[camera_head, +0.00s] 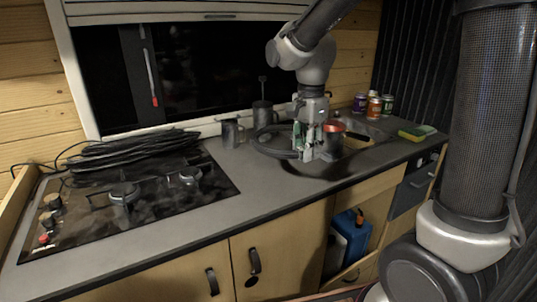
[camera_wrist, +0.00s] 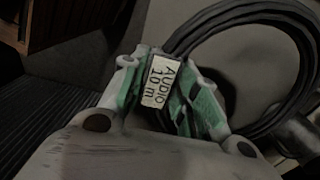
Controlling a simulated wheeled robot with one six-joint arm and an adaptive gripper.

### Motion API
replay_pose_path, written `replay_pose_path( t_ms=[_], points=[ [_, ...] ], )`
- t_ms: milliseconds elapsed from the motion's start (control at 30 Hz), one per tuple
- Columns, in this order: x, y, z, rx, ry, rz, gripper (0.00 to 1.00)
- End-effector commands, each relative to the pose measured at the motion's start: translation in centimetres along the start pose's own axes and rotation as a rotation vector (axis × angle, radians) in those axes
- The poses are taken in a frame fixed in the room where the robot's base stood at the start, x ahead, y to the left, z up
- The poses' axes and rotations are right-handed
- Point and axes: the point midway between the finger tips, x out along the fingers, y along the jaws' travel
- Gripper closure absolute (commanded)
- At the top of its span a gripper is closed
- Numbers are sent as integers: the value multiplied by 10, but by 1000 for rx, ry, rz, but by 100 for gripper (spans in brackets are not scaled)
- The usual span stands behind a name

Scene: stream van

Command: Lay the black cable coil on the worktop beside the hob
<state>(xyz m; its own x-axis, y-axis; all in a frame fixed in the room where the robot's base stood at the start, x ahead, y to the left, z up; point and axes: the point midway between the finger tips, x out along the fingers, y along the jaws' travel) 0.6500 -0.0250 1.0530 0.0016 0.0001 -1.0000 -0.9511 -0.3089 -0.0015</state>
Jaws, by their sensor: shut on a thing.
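My gripper (camera_head: 312,148) is shut on the black cable coil (camera_head: 270,151), low over the worktop (camera_head: 255,185) near the sink area. Whether the coil touches the surface is unclear. The loop extends to the right of the fingers. The dark hob (camera_head: 150,215) is on the left, with bare grey worktop between it and my gripper.
Another bundle of black cable (camera_head: 130,150) lies along the back of the hob. A red-rimmed pot (camera_head: 333,140) is close right of my gripper. Small jars (camera_head: 374,107) and a sponge (camera_head: 417,132) are farther right.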

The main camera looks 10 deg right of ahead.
Motion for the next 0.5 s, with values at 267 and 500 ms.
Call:
replay_pose_path(
  t_ms=[267, 500],
  points=[
    [39, 1, 0, 0, 0, 4, 100],
    [67, 0, 0, 0, 0, 1, 100]
  ],
)
